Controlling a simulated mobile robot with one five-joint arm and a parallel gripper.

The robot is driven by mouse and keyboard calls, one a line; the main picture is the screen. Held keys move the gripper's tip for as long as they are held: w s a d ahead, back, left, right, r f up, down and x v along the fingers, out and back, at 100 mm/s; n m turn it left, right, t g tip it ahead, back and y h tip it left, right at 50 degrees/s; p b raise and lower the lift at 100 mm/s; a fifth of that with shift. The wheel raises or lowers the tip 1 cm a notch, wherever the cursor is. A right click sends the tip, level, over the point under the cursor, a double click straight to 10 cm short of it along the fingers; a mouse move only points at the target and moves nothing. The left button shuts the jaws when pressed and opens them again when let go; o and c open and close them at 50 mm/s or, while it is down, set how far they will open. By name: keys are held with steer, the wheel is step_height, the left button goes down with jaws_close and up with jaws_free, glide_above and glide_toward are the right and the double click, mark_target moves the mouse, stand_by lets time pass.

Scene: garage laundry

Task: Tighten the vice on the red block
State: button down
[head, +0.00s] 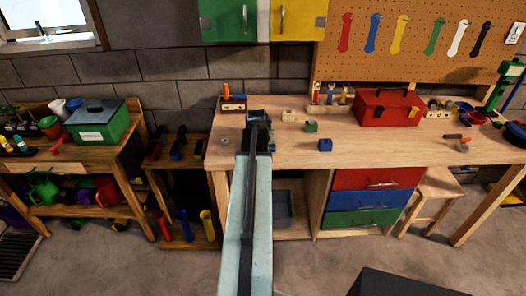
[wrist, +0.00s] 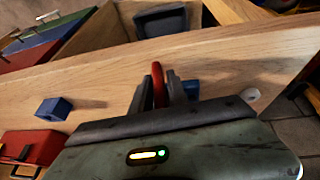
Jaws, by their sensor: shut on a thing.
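My gripper (head: 258,118) is over the left part of the workbench in the head view, where my arm hides much of what is there. In the wrist view my gripper (wrist: 159,90) is shut on a narrow, rounded red piece (wrist: 157,84). I cannot tell whether this is the vice's handle or the red block. A blue part (wrist: 190,88), perhaps of the vice, shows just right of the fingers. The rest of the vice is hidden, and no separate red block can be made out.
A blue cube (head: 325,145), a green cube (head: 311,126) and a pale cube (head: 288,115) lie right of my gripper on the workbench (head: 370,148). A red toolbox (head: 385,112) stands further back. A small ring (head: 225,141) lies left. The bench's front middle is clear.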

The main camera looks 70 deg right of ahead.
steer(key=t, duration=0.1)
steer(key=t+y, duration=0.1)
steer(key=t, duration=0.1)
steer(key=shift+w+a+f+m+b, duration=0.1)
steer(key=shift+w+f+m+b, duration=0.1)
steer(key=shift+m+b, duration=0.2)
steer(key=t+y+b, duration=0.1)
steer(key=t+b, duration=0.1)
steer(key=t, duration=0.1)
steer(key=shift+w+f+m+b, duration=0.1)
steer(key=shift+w+m+b, duration=0.05)
steer(key=shift+m+b, duration=0.15)
steer(key=t+b, duration=0.2)
steer(key=t+y+b, duration=0.1)
steer(key=t+b, duration=0.1)
steer(key=shift+w+a+m, duration=0.15)
steer(key=shift+m, duration=0.25)
steer(key=shift+w+r+m+t+y+b, duration=0.1)
steer(key=shift+r+m+t+y+b, duration=0.3)
steer(key=shift+t+b, duration=0.7)
steer(key=shift+r, duration=0.2)
steer(key=c, duration=1.4)
jaws_free()
steer(key=shift+c, duration=0.2)
steer(key=shift+r, duration=0.1)
